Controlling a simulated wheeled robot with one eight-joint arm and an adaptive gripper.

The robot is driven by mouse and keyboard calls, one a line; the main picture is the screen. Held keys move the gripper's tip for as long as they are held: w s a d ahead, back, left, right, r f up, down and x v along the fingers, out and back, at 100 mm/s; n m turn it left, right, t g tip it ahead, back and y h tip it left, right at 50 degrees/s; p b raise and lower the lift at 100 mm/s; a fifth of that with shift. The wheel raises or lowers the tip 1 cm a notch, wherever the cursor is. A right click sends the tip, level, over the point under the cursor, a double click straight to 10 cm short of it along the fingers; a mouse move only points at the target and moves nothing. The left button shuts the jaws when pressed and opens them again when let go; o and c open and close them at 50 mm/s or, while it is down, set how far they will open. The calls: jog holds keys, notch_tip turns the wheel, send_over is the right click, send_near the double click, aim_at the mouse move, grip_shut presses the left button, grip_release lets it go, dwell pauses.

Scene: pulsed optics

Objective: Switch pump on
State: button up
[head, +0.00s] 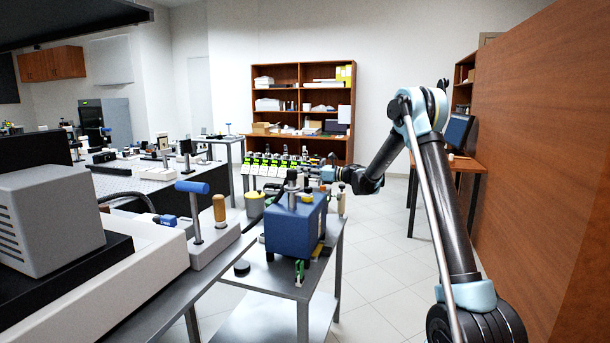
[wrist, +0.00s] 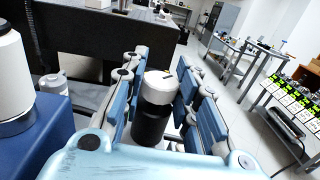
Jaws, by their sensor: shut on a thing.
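My gripper (wrist: 160,95) has its blue-padded fingers on both sides of a black cylinder with a white top (wrist: 158,90). The white top carries a short dark mark. In the head view my gripper (head: 322,174) is small, behind and above a blue box-shaped unit (head: 292,228) on a metal cart. The blue unit also shows at the left of the wrist view (wrist: 30,140), beside my gripper. No label shows which thing is the pump.
At the left are a blue-handled lever (head: 194,208) and a grey instrument (head: 50,222). A wooden wall (head: 545,160) bounds the right side. Open tiled floor (head: 385,265) lies right of the cart.

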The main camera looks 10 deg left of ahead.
jog(key=shift+w+n+g, duration=0.15)
jog(key=shift+n+g, duration=1.55)
jog(key=shift+g, duration=1.3)
jog(key=o, duration=1.1)
jog(key=d, duration=0.4)
jog(key=w+d, duration=0.1)
jog(key=d, duration=0.3)
jog(key=w+d, duration=0.1)
jog(key=d, duration=0.3)
jog(key=shift+w, duration=0.15)
jog(key=shift+a, duration=0.1)
